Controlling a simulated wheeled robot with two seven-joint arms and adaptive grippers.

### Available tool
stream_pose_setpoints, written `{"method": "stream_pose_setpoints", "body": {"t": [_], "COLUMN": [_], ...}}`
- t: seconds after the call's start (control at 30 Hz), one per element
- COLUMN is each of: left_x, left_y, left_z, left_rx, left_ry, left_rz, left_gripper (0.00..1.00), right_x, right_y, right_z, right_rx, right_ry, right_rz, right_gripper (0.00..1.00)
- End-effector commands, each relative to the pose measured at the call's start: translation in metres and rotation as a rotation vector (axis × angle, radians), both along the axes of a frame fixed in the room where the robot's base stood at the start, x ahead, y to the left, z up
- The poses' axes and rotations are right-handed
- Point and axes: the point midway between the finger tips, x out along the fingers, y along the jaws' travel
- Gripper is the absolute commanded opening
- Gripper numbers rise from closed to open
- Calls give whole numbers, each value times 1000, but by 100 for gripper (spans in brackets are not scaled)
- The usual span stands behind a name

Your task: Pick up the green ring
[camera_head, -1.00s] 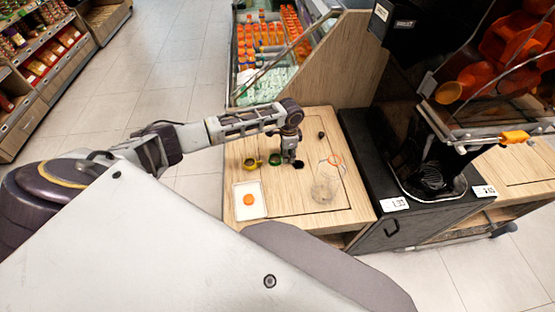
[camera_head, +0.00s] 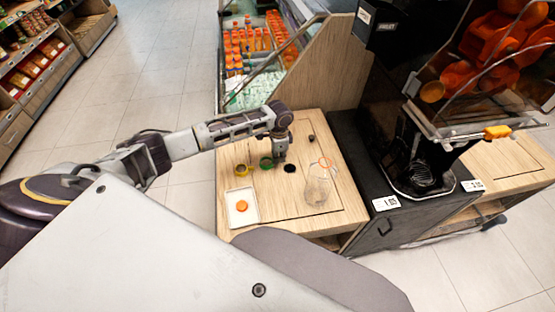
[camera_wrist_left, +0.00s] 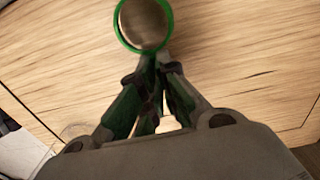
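The green ring (camera_head: 266,163) is in the row of small items on the wooden counter, between a yellow ring and a black round item. In the left wrist view the green ring (camera_wrist_left: 121,35) is at the top, its round opening facing the camera. My left gripper (camera_head: 280,160) points down at the ring's right side. In the left wrist view its fingers (camera_wrist_left: 152,60) come together at the ring's near rim and look shut on it. I cannot tell whether the ring is clear of the wood. My right gripper is not in view.
The yellow ring (camera_head: 241,170) is left of the green ring; the black item (camera_head: 289,168) is right. A white tray (camera_head: 233,219) with an orange disc, a clear container (camera_head: 317,190) and a dark small object (camera_head: 311,138) share the counter (camera_head: 285,208). The juicer (camera_head: 420,160) stands right.

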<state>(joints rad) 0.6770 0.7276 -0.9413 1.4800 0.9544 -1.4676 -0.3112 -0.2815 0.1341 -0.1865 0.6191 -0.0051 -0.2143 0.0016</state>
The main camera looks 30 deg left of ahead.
Motion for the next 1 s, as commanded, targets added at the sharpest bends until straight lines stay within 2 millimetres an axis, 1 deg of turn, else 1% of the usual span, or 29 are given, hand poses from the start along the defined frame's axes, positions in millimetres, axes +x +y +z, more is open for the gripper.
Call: {"method": "stream_pose_setpoints", "body": {"t": [0.17,0.4,0.6,0.8,1.0], "left_x": [0,1,0,0,0], "left_y": [0,0,0,0,0], "left_z": [22,59,81,90,90], "left_rx": [0,0,-1,1,0], "left_ry": [-1,-2,-1,1,0], "left_rz": [0,-1,-1,0,0], "left_gripper": [0,0,0,0,0], "right_x": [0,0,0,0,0], "right_y": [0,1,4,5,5], "right_z": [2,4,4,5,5], "right_rx": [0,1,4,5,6], "right_ry": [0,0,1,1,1], "right_rz": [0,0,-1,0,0], "right_gripper": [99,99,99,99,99]}}
